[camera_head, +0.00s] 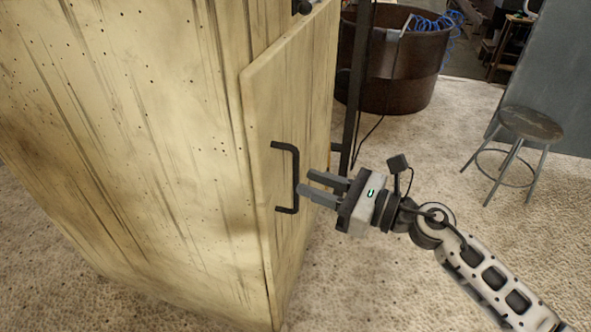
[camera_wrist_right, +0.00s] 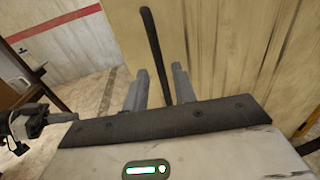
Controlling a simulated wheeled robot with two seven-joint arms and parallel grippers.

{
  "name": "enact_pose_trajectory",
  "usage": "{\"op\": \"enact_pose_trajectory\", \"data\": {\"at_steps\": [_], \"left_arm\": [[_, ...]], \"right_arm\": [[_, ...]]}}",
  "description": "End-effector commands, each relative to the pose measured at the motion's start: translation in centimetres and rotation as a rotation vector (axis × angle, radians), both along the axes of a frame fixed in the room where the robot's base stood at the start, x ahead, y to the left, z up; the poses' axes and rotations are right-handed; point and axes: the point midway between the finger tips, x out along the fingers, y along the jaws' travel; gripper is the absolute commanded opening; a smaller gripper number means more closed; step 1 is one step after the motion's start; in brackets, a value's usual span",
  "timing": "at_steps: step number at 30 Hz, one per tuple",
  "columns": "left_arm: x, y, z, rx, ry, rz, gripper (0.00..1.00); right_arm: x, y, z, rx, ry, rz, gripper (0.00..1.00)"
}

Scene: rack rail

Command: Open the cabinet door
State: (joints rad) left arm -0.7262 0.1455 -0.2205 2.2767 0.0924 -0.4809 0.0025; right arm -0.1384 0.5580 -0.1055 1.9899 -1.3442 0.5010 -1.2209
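The wooden cabinet (camera_head: 130,130) fills the left of the head view. Its door (camera_head: 300,95) is on the right-hand face and appears shut. A dark bar handle (camera_head: 295,178) stands upright on the door. My right gripper (camera_head: 306,182) is open, its two fingers pointing at the handle, with the tips very close to it. In the right wrist view, the handle (camera_wrist_right: 155,50) runs up between the two fingers. I cannot tell whether the fingers touch it.
A dark round tub (camera_head: 400,70) with a blue coiled hose stands behind the cabinet. A round stool (camera_head: 530,125) stands at the right by a grey panel (camera_head: 555,75). The pebbly floor (camera_head: 430,150) between the door and the stool is clear.

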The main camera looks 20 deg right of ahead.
Motion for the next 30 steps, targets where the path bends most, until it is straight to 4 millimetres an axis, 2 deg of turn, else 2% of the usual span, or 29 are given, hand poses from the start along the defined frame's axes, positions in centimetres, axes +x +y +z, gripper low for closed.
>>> {"op": "enact_pose_trajectory", "data": {"at_steps": [3,8,19,20,22,23,30], "left_arm": [[0.2,0.0,0.2,0.0,0.008,0.004,0.0],[0.5,0.0,0.5,-0.003,0.003,0.006,0.0],[0.4,0.1,0.2,-0.001,0.01,0.007,0.0],[0.4,0.1,0.2,-0.001,0.01,0.007,0.0],[0.4,0.1,0.2,-0.001,0.01,0.007,0.0],[0.4,0.1,0.2,-0.001,0.01,0.007,0.0],[0.2,0.1,-0.1,-0.002,0.012,0.007,0.0]], "right_arm": [[1.5,1.5,0.3,0.001,-0.002,0.0,0.27],[2.7,2.7,0.1,0.004,0.001,-0.001,0.27],[3.1,3.1,-0.1,0.001,0.001,-0.001,0.27],[3.1,3.1,-0.1,0.001,0.001,-0.001,0.24],[3.1,3.1,-0.1,0.001,0.001,-0.001,0.05],[3.1,3.1,-0.1,0.001,0.001,0.0,0.0],[3.0,3.0,-0.2,0.001,0.001,0.002,0.0]]}}
